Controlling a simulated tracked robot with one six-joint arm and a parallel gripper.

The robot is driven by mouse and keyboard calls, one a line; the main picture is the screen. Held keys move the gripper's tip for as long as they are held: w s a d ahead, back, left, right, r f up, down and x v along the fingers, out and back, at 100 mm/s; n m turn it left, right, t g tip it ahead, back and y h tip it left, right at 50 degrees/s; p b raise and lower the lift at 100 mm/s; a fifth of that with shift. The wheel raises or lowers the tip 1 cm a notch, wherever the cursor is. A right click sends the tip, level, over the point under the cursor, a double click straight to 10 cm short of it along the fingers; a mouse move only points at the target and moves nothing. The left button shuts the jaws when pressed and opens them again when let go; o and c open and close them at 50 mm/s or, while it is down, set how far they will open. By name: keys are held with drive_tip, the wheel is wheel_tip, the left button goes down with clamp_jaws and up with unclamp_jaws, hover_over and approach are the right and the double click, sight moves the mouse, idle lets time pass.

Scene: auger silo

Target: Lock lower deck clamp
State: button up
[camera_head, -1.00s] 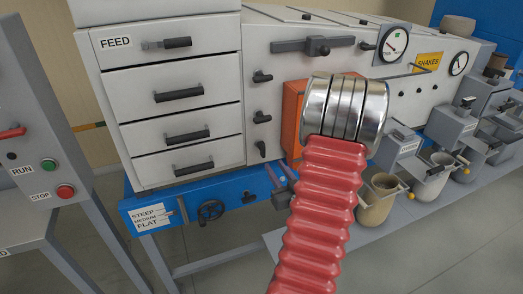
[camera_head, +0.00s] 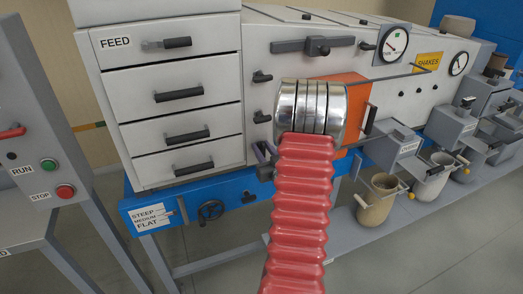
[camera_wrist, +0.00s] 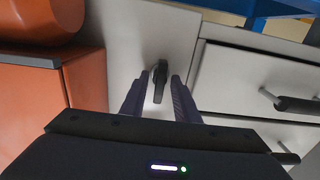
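The lower deck clamp (camera_wrist: 158,88) is a small dark lever on the pale machine face. In the wrist view its handle lies along the gap between my fingers. My gripper (camera_wrist: 157,78) is open, with one finger on each side of the clamp; contact is not clear. In the head view my gripper's purple fingers (camera_head: 265,152) are at the lower clamp's place, partly behind my red arm, and hide most of that clamp. The upper clamp (camera_head: 262,76) and middle clamp (camera_head: 262,117) show above it, with handles pointing sideways.
An orange box (camera_head: 355,92) stands out from the face right of the clamps. The feed drawers (camera_head: 172,97) with protruding handles are on the left. Pots (camera_head: 377,203) stand on a shelf at right.

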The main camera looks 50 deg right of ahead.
drive_tip(key=shift+c, duration=0.5)
drive_tip(key=c, duration=0.6)
drive_tip(key=shift+a, duration=0.2)
clamp_jaws()
